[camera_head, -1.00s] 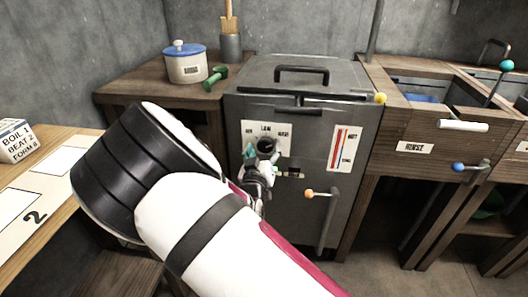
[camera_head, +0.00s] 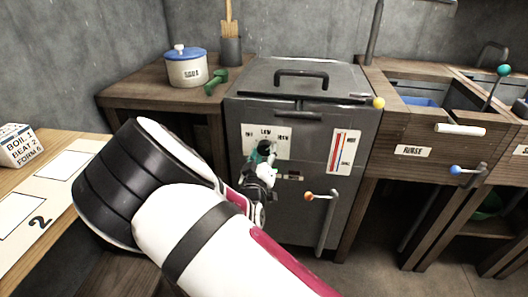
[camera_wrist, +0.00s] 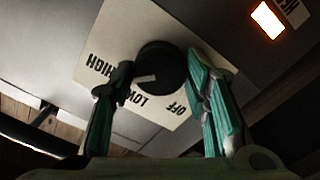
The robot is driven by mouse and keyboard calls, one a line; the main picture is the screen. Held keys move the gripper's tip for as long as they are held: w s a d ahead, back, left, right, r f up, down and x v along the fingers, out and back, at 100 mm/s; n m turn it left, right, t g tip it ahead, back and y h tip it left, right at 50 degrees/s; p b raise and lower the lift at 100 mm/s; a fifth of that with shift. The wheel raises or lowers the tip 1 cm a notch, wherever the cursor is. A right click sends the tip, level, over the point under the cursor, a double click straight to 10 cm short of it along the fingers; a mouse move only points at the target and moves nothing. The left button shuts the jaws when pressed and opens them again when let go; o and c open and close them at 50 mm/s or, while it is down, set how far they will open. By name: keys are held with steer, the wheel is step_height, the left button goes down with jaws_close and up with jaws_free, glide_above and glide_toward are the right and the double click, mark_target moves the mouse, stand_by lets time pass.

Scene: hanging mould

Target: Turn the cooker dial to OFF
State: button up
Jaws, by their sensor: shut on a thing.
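The cooker (camera_head: 300,100) is a grey metal box with a pale dial plate (camera_head: 250,137) on its front. In the wrist view the round black dial (camera_wrist: 160,68) sits on the plate (camera_wrist: 118,30), with HIGH, LOW and OFF printed around it upside down. Its white pointer mark points left, roughly between HIGH and LOW and away from OFF. My gripper (camera_head: 263,152) is at the dial, with green-padded fingers on either side of it; in the wrist view the gripper (camera_wrist: 164,75) is shut on the dial. In the head view the gripper mostly hides the dial.
An orange-knobbed lever (camera_head: 309,196) sticks out from the cooker front, right of my gripper. A red-scaled gauge (camera_head: 343,152) is above it. A blue-lidded pot (camera_head: 186,70) and a green object (camera_head: 216,82) stand on the left counter. A rinse basin (camera_head: 415,101) is right.

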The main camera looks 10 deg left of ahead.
steer(key=n+p, duration=0.2)
steer(key=n, duration=0.3)
steer(key=shift+n, duration=0.4)
steer(key=n+p, duration=0.2)
steer(key=n, duration=0.8)
steer(key=shift+n, duration=0.4)
steer(key=n+b, duration=0.1)
steer(key=n, duration=0.3)
steer(key=shift+n, duration=0.3)
steer(key=o, duration=1.2)
steer(key=shift+c, duration=0.2)
